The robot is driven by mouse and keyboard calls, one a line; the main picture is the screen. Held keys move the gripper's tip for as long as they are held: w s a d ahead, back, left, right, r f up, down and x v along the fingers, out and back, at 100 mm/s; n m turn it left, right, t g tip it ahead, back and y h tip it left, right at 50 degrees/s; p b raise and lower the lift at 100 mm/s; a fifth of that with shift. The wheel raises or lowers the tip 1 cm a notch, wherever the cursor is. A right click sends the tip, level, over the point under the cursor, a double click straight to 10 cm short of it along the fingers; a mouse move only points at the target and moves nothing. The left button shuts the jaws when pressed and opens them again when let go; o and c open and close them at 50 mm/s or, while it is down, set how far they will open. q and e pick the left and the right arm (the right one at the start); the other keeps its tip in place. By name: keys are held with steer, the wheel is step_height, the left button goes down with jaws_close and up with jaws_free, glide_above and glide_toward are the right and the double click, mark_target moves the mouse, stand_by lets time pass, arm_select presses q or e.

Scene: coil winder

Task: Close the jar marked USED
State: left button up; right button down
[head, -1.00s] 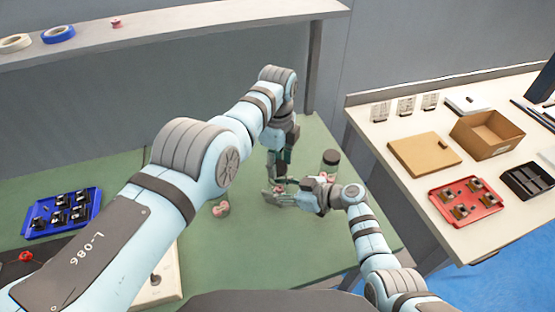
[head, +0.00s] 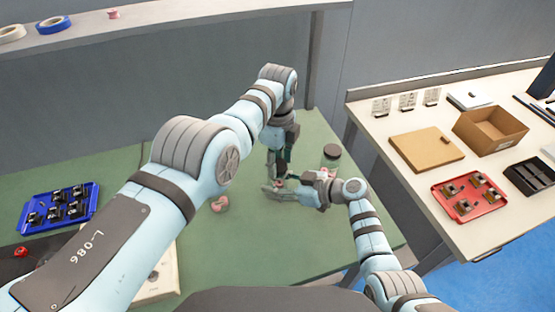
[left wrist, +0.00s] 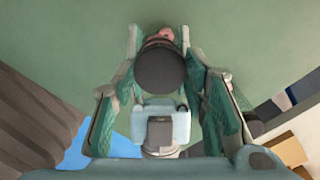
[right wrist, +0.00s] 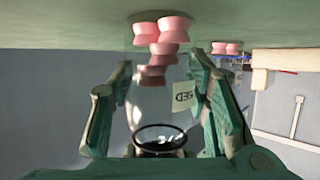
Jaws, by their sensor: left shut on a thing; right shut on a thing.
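The clear jar (right wrist: 150,100) with a label reading "SED" in part shows upside down in the right wrist view, with pink spools inside. My right gripper (head: 278,192) is shut around its side. My left gripper (head: 278,174) is above it, pointing down, shut on the black round lid (left wrist: 160,68). In the right wrist view a dark ring (right wrist: 160,127) shows at the jar's mouth end. I cannot tell whether the lid is seated or just above the mouth. In the head view the grippers hide most of the jar.
A second jar with a dark lid (head: 332,152) stands close behind my right gripper. Loose pink spools (head: 215,205) lie on the green table (head: 235,250). A blue tray (head: 92,213) is at left. The right table holds a red tray (head: 470,212) and a cardboard box (head: 500,142).

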arm_select(q)
steer(key=shift+f, duration=0.6)
steer(key=m, duration=1.3)
steer(key=shift+m, duration=0.4)
steer(key=o, duration=0.7)
steer(key=shift+a+r, duration=0.1)
steer(key=shift+r, duration=2.15)
